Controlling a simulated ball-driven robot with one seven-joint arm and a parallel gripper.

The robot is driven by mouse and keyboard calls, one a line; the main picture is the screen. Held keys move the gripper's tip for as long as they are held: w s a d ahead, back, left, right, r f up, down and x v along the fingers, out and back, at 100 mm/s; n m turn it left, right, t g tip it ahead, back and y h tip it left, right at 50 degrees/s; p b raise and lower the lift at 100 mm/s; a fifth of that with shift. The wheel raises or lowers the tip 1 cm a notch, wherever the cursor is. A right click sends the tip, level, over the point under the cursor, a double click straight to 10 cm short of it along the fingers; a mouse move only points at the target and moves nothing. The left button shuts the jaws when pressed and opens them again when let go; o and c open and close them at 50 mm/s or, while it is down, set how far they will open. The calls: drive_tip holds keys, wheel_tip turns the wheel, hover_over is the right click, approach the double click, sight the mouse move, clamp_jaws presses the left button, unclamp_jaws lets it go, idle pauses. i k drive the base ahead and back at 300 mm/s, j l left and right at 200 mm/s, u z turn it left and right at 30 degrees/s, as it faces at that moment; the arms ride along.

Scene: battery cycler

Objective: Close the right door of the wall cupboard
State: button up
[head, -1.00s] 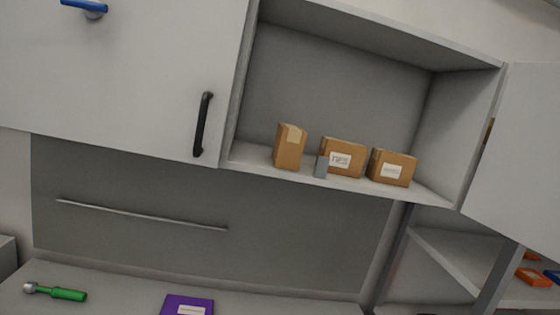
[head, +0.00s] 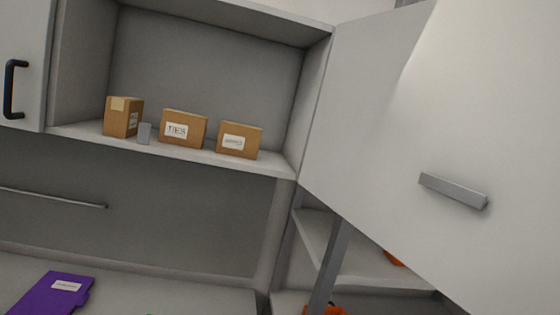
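The right door (head: 380,110) of the wall cupboard stands wide open on the right side of the view, hinged at the cupboard's right edge. A grey bar handle (head: 453,190) sits on the door's face. The cupboard's right compartment (head: 210,60) is open and shows its shelf and back. The left door (head: 25,60) is shut, with a black handle (head: 14,89). My gripper is not in view, so its distance from the door does not show.
A purple folder (head: 52,294) lies on the counter below. An open shelf rack (head: 365,262) with orange items stands under the open door.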

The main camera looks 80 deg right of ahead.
sight(466, 93)
drive_tip(key=k+z, duration=0.4)
drive_tip(key=k+l+z, duration=0.2)
drive_tip(key=k+z, duration=0.2)
drive_tip(key=k, duration=0.15)
drive_tip(key=k+l+z, duration=0.35)
drive_tip(key=k, duration=0.15)
drive_tip(key=z, duration=0.2)
